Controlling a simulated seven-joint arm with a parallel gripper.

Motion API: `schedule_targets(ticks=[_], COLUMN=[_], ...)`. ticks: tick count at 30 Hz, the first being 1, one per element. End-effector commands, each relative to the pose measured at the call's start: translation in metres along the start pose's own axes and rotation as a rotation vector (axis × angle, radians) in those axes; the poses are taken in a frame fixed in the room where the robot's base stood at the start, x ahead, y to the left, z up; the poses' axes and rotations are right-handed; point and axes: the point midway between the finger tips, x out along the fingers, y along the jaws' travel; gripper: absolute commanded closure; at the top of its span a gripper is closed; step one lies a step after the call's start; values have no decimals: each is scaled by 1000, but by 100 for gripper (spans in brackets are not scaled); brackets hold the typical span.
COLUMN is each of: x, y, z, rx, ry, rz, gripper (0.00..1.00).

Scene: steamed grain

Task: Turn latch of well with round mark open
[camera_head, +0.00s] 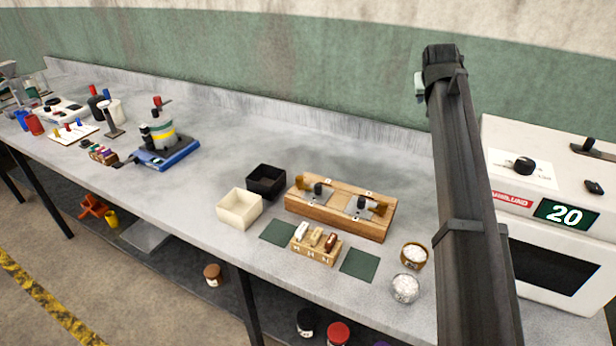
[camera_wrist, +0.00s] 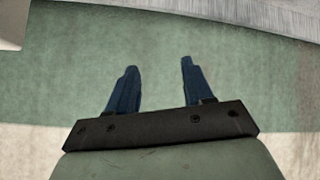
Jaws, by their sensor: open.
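A wooden block (camera_head: 340,228) with two metal-plated wells stands on the bench. Each well has a dark knob and a brass-coloured latch: the left latch (camera_head: 303,181) and the right latch (camera_head: 380,208). Small white marked tags show on the block, but they are too small to tell which is round. In the wrist view my gripper (camera_wrist: 155,80) has two blue fingers spread apart with nothing between them. It faces the green and cream wall, away from the block. In the head view my dark arm stands upright right of the block; the fingers are not clear there.
A black box (camera_head: 266,180) and a cream box (camera_head: 238,208) stand left of the block. A small rack (camera_head: 316,247) and green mats (camera_head: 359,265) lie in front. Two bowls (camera_head: 413,255) sit front right, near my arm. A white oven (camera_head: 555,250) stands right. Bench behind the block is clear.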

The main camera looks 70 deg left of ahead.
Motion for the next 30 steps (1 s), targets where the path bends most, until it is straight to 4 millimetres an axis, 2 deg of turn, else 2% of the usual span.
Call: schedule_targets(ticks=[1, 6, 9, 12, 15, 18, 21, 25, 30], x=[-10, -43, -67, -90, -108, -120, -126, -121, -102], y=[-40, -150, -207, -253, -286, -306, -315, -321, -329], z=[15, 59, 87, 113, 133, 146, 153, 157, 166], rx=[-26, -115, -172, -227, -272, -301, -316, -320, -319], ry=[-33, -150, -215, -272, -315, -344, -359, -365, -363], rz=[-48, -199, -284, -355, -409, -445, -461, -466, -465], gripper=[49, 49, 49, 49, 49, 49, 49, 49, 49])
